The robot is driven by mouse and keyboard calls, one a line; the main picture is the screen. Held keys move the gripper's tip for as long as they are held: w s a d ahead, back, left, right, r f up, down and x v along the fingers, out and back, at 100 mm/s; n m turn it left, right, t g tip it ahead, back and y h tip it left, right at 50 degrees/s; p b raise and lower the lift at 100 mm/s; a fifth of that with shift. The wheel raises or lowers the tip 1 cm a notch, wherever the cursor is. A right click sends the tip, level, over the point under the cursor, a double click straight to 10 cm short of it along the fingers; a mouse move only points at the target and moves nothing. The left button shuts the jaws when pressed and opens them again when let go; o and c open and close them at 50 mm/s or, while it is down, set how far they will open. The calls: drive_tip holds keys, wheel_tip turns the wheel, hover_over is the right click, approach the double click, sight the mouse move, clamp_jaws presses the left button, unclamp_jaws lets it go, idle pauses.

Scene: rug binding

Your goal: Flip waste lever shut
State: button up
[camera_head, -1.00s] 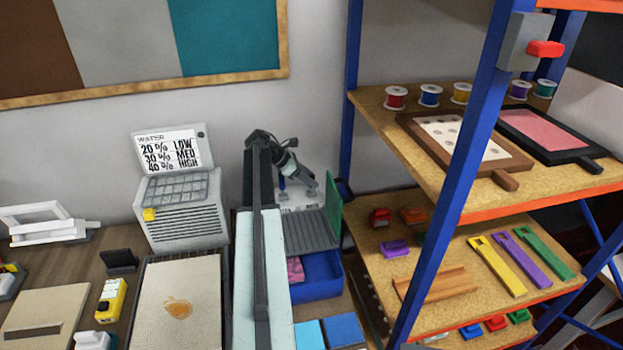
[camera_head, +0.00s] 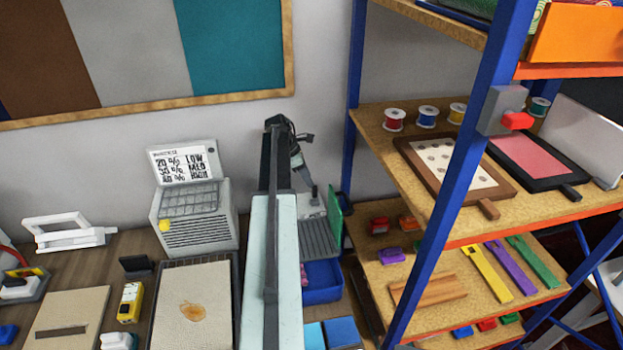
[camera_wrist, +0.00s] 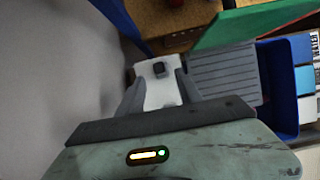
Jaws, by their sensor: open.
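The waste bin is a blue box (camera_head: 323,283) with a grey ribbed panel (camera_head: 317,238) and an upright green panel (camera_head: 335,215), right of my arm. In the wrist view the ribbed panel (camera_wrist: 224,75), green panel (camera_wrist: 255,24) and blue wall (camera_wrist: 281,90) lie right of my gripper. My gripper (camera_wrist: 158,78) is open. In the head view my gripper (camera_head: 313,192) is small, above the ribbed panel's back edge.
A grey vented box with a percentage sign (camera_head: 195,222) stands left of my arm. A blue-posted shelf (camera_head: 450,190) with spools and trays stands close on the right. The wall is just behind the bin. Blue squares (camera_head: 342,332) lie in front of it.

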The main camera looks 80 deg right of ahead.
sight(314, 190)
drive_tip(key=b+x, duration=0.8)
drive_tip(key=shift+w+f, duration=0.1)
drive_tip(key=shift+w, duration=0.1)
clamp_jaws()
idle(1.2)
